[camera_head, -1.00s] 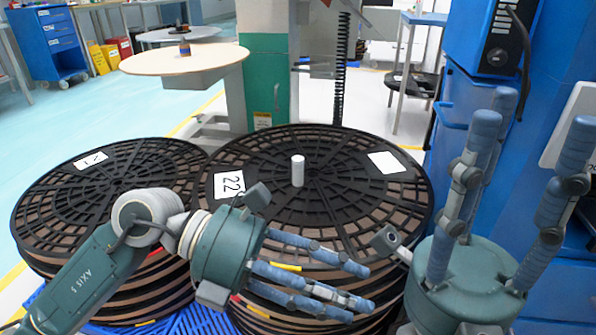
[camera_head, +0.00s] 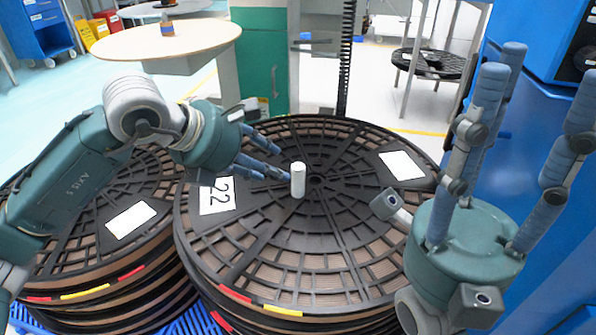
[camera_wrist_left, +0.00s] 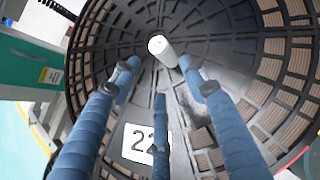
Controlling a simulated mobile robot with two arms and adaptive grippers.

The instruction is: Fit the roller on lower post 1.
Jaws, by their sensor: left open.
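The roller (camera_head: 298,180), a small white cylinder, stands upright near the middle of the right stack of black reels (camera_head: 330,262). My left gripper (camera_head: 272,170) is open, just left of the roller, with its fingers pointing at it. In the left wrist view the roller (camera_wrist_left: 165,50) lies ahead between the spread tips of my left gripper (camera_wrist_left: 160,78); I see no grip on it. My right gripper (camera_head: 530,80) is open and empty at the right, fingers up. I cannot tell which part is lower post 1.
A pale round disc (camera_head: 125,42) with a small spindle (camera_head: 167,28) is at the upper left, beside a green and grey machine column (camera_head: 262,65). Another reel stack (camera_head: 75,250) stands at the left. A blue cabinet (camera_head: 525,160) closes off the right.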

